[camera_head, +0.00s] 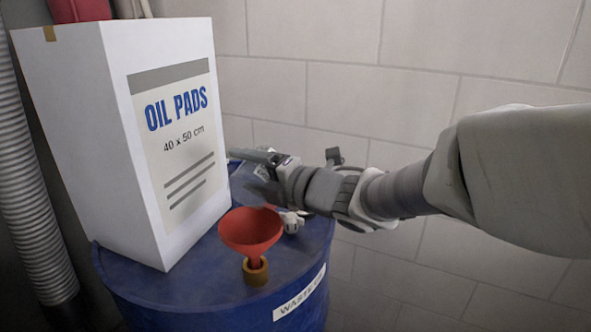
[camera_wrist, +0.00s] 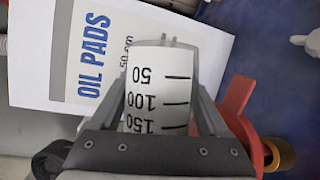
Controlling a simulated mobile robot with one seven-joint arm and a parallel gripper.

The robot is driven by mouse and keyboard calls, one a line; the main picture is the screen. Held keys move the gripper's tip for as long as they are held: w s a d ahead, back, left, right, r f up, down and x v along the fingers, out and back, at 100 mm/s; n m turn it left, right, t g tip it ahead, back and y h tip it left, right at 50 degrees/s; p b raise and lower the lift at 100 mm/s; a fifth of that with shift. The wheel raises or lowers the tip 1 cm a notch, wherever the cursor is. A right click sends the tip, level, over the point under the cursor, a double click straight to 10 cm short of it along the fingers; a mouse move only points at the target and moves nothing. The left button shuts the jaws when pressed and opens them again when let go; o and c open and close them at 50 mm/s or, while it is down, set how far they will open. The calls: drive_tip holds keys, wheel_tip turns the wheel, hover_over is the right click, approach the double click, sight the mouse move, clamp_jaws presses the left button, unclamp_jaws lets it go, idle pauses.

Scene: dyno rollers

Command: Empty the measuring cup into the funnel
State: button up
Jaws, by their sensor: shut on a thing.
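My gripper (camera_head: 262,158) is above the blue drum, behind the red funnel and close to the oil pads box. In the wrist view, my gripper (camera_wrist: 164,62) is shut on the white measuring cup (camera_wrist: 158,92), with a finger on either side. The cup's marks 50, 100 and 150 appear upside down; its mouth and contents are hidden. In the head view, the arm and gripper largely hide the cup. The red funnel (camera_head: 250,232) stands upright in a brass-coloured neck (camera_head: 255,271) on the drum. In the wrist view, the funnel (camera_wrist: 238,98) is partly hidden behind the right finger.
The blue drum (camera_head: 190,290) carries a waste label (camera_head: 299,293). A tall white oil pads box (camera_head: 85,130) stands on it at the left. A small grey fitting (camera_head: 291,221) sits on the lid behind the funnel. A block wall (camera_head: 400,60) closes the back.

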drive_tip(key=shift+r+p, duration=0.35)
drive_tip(key=shift+p, duration=0.1)
drive_tip(key=p, duration=0.2)
drive_tip(key=f+m+p, duration=0.1)
drive_tip(key=p, duration=0.1)
drive_tip(key=shift+w+m+g, duration=0.3)
drive_tip(key=shift+r+p, duration=0.2)
drive_tip(key=shift+p, duration=0.75)
drive_tip(key=p, duration=0.1)
drive_tip(key=m+p, duration=0.1)
drive_tip(key=p, duration=0.1)
drive_tip(key=shift+w+d+r+g+h, duration=0.1)
drive_tip(key=shift+w+r+g+h, duration=0.1)
drive_tip(key=shift+g+h, duration=0.15)
